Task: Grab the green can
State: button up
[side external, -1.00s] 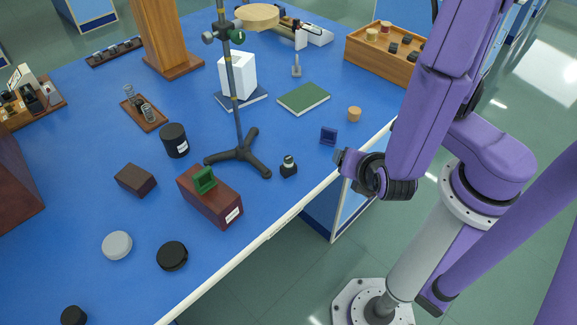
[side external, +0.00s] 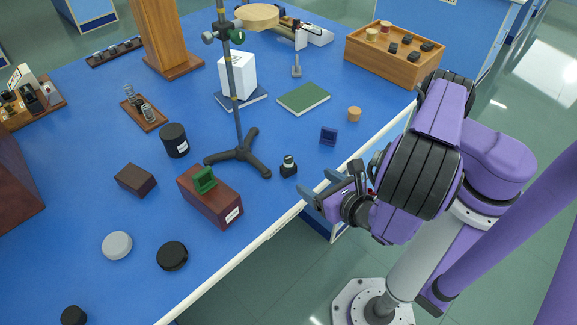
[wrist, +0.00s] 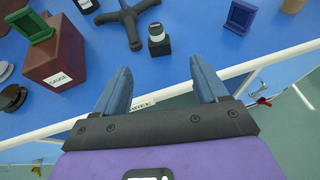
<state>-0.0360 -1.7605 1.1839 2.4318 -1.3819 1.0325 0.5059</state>
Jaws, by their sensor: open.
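My gripper (side external: 318,187) is open and empty at the table's front edge, to the right of the red box. In the wrist view my two blue-grey fingers (wrist: 160,68) stand wide apart, with the table edge between them and the green piece ahead on the left.
A blue frame piece (side external: 328,136), a black canister (side external: 174,140) and a dark brown block (side external: 135,180) are nearby. Blue tabletop lies clear between them.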

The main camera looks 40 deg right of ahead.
aim_at(291, 168)
jog(key=x, duration=0.7)
jog(key=shift+w+d+f, duration=0.1)
jog(key=shift+w+f, duration=0.05)
jog(key=shift+w, duration=0.05)
jog(key=shift+a+x, duration=0.2)
jog(key=shift+x, duration=2.55)
jog(key=shift+f, duration=0.15)
jog(key=c, duration=1)
